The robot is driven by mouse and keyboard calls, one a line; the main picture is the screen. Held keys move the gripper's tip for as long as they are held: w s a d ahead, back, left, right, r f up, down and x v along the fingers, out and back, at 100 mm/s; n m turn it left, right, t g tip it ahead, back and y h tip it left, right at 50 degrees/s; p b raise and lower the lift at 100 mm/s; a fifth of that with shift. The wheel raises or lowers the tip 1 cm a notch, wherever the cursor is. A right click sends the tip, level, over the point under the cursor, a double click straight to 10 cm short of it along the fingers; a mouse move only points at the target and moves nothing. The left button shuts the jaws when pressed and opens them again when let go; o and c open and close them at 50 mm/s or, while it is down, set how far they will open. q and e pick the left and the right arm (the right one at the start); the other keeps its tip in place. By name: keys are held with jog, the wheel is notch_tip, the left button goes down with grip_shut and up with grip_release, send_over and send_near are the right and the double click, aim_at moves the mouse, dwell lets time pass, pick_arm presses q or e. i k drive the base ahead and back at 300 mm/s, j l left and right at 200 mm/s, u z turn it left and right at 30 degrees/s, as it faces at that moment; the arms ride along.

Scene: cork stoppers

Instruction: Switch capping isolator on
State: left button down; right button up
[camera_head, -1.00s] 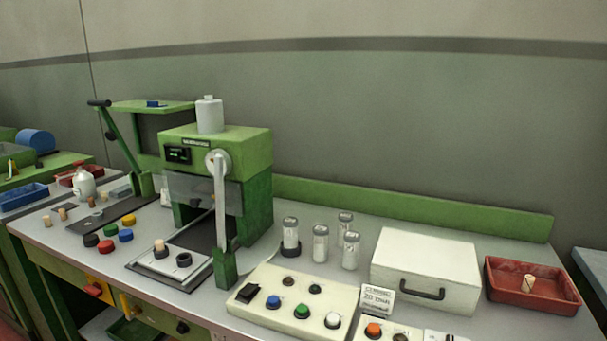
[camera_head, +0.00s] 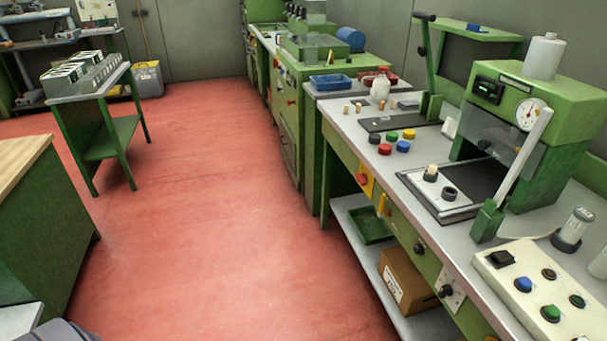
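A red rotary switch (camera_head: 361,179) on a yellow plate is on the front of the capping bench, near its far end; it looks like the isolator. Its setting is too small to tell. A yellow handle (camera_head: 383,206) is to its right, and a black knob on a pale plate (camera_head: 451,291) is farther along the front. The green capping machine (camera_head: 560,100), with gauge, lever and small lit display, stands on the bench. Neither gripper is in view.
A cream control box (camera_head: 535,300) with coloured buttons sits at the bench's near end. A cardboard box (camera_head: 407,280) and green tray (camera_head: 371,225) are on the lower shelf. Open red floor (camera_head: 220,220) lies left of the bench. A green trolley (camera_head: 95,95) stands beyond.

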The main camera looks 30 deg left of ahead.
aim_at(362, 180)
jog(key=u, duration=0.6)
jog(key=z, duration=0.3)
jog(key=i+j+z, duration=0.3)
jog(key=j+z, duration=0.3)
jog(key=i+j+z, duration=0.15)
jog(key=j+z, duration=0.15)
jog(key=i+j, duration=0.15)
jog(key=j, duration=0.4)
jog(key=i+j+z, duration=0.1)
jog(key=j, duration=0.4)
jog(key=i+j, duration=0.15)
jog(key=j, duration=0.4)
jog(key=i+j+z, duration=0.1)
jog(key=j, duration=0.45)
jog(key=i+j, duration=0.1)
jog(key=j, duration=0.4)
jog(key=i+j+z, duration=0.1)
jog(key=j, duration=0.45)
